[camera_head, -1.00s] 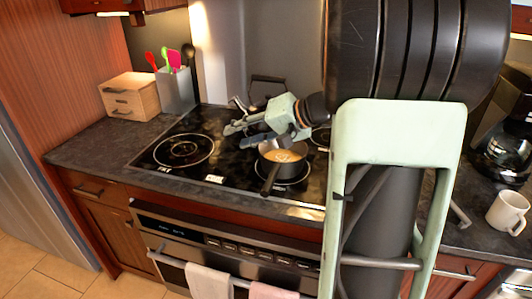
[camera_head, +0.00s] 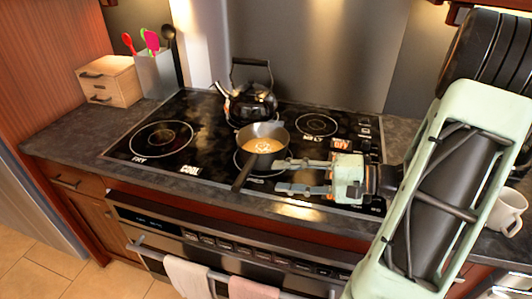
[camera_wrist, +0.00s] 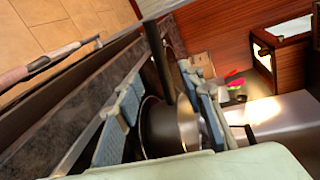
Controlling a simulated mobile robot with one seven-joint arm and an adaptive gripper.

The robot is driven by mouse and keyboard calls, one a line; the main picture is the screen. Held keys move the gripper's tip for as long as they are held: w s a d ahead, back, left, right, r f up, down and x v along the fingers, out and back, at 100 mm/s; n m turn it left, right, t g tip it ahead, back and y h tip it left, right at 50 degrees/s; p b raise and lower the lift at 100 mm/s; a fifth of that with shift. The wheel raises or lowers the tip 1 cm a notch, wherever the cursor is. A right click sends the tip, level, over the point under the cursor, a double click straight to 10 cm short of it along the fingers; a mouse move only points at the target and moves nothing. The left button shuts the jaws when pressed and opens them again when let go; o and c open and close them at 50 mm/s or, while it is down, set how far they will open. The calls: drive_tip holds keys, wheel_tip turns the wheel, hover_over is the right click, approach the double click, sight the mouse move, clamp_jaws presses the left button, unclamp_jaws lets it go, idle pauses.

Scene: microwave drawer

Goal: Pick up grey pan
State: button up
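The grey pan (camera_head: 262,131), a dark saucepan holding something orange with a pale pattern, sits upright on the cooktop. Its dark handle (camera_head: 243,174) points toward the front edge, angled slightly left. My gripper (camera_head: 283,176) is at the pan's right front, its fingers pointing left toward the handle. The fingers are apart, with nothing gripped. In the wrist view, the pan (camera_wrist: 160,128) and its upright-looking handle (camera_wrist: 157,60) appear between the two fingers of my gripper (camera_wrist: 163,90). The near part of the pan is hidden by the gripper body there.
A black kettle (camera_head: 250,103) stands just behind the pan. A wooden drawer box (camera_head: 108,82) and a utensil holder (camera_head: 156,75) stand back left. A white mug (camera_head: 507,212) is at right. Towels hang on the oven handle (camera_head: 150,252) below. The left burner (camera_head: 161,139) is clear.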

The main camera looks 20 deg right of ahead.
sight(247, 177)
drive_tip(key=x, duration=0.6)
drive_tip(key=s+p+x, duration=0.1)
drive_tip(key=x, duration=0.2)
drive_tip(key=shift+w+a, duration=0.25)
drive_tip(key=shift+a, duration=0.4)
drive_tip(key=shift+w+a+f, duration=0.15)
drive_tip(key=shift+w+a, duration=0.25)
drive_tip(key=shift+c, duration=0.7)
clamp_jaws()
